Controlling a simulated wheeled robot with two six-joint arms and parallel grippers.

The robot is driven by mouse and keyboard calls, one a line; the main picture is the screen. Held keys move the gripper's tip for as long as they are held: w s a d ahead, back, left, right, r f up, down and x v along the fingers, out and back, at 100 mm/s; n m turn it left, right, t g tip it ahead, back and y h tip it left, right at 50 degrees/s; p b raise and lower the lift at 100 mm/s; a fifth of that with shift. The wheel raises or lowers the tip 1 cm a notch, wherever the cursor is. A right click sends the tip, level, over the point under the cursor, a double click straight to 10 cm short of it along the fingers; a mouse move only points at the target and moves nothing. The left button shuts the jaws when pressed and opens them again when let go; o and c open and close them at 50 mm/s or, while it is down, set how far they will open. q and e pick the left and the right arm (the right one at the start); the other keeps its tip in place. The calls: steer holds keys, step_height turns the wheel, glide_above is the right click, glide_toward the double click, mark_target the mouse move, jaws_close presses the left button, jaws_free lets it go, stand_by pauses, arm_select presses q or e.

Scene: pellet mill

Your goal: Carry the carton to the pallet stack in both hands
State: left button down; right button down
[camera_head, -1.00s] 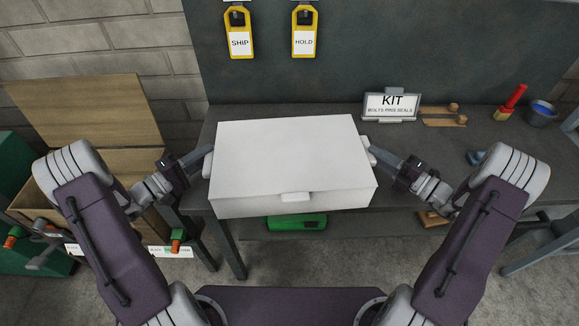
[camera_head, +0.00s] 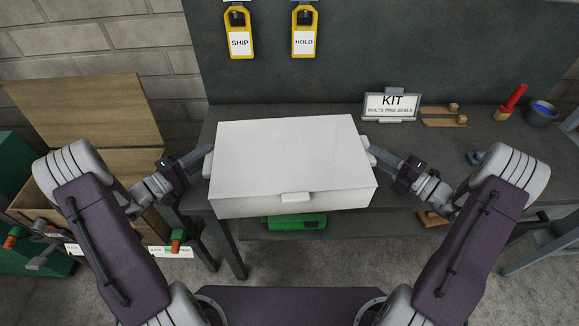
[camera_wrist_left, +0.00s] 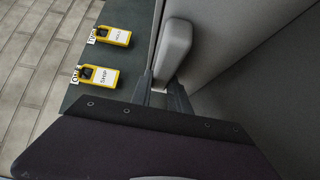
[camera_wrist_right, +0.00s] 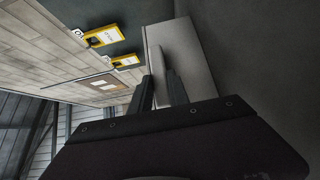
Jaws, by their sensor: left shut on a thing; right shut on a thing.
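The white carton (camera_head: 290,158) is in the middle of the head view, lid closed, with a small tab at its front edge. It is between my two grippers, at the front edge of the dark bench; whether it touches the bench top is hidden. My left gripper (camera_head: 208,156) is shut on the carton's left side grip, which shows between the fingers in the left wrist view (camera_wrist_left: 174,50). My right gripper (camera_head: 372,154) is shut on the right side grip, seen in the right wrist view (camera_wrist_right: 160,78). No pallet stack can be made out.
SHIP (camera_head: 239,42) and HOLD (camera_head: 304,42) tags hang behind. A green case (camera_head: 296,222) lies below. An open wooden box (camera_head: 85,120) stands left.

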arm_select(q)
steer(key=shift+r, duration=0.15)
arm_select(e)
steer(key=shift+r, duration=0.15)
stand_by(0.5)
